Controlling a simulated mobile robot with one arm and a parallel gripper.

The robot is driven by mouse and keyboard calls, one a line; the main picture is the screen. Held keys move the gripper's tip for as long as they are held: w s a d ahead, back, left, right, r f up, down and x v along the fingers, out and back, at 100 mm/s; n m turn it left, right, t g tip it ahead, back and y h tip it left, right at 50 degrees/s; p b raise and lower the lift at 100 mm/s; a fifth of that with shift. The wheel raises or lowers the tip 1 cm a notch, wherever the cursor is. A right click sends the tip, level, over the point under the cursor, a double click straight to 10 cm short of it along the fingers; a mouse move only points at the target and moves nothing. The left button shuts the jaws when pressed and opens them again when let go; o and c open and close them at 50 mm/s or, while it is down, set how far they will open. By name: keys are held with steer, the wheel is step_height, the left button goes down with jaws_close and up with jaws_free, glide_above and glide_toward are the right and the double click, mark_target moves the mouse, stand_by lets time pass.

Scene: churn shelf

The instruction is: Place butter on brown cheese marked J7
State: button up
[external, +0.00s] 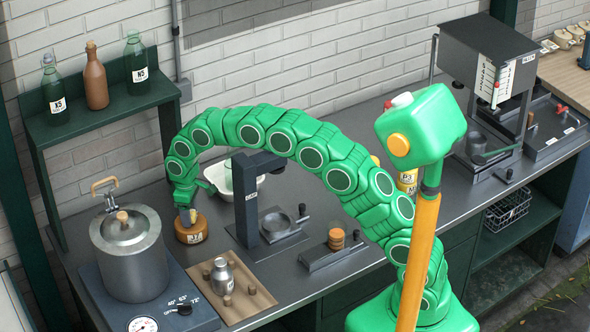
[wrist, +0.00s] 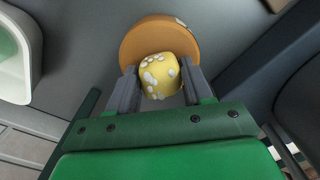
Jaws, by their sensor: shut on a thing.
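The butter (wrist: 160,76) is a small yellow lump with white patches. My gripper (wrist: 158,84) is shut on it, with a grey finger on each side. The brown cheese (wrist: 140,34) is a round orange-brown wheel directly beyond the butter in the wrist view. In the external view the brown cheese (external: 191,232) stands on the dark counter with a pale label that I cannot read surely. My gripper (external: 187,214) points down right over its top there. The butter is mostly hidden in that view. I cannot tell whether it touches the cheese.
A white basin (external: 220,176) is behind the cheese. A metal pot (external: 130,262) stands to its left, and a wooden board (external: 238,296) with a small metal can is in front. A dark press stand (external: 247,200) is close on the right. Bottles line a shelf (external: 105,113) above left.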

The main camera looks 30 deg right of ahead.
steer(key=o, duration=1)
steer(key=shift+f, duration=0.1)
steer(key=shift+o, duration=0.2)
step_height(320, 180, up, 12)
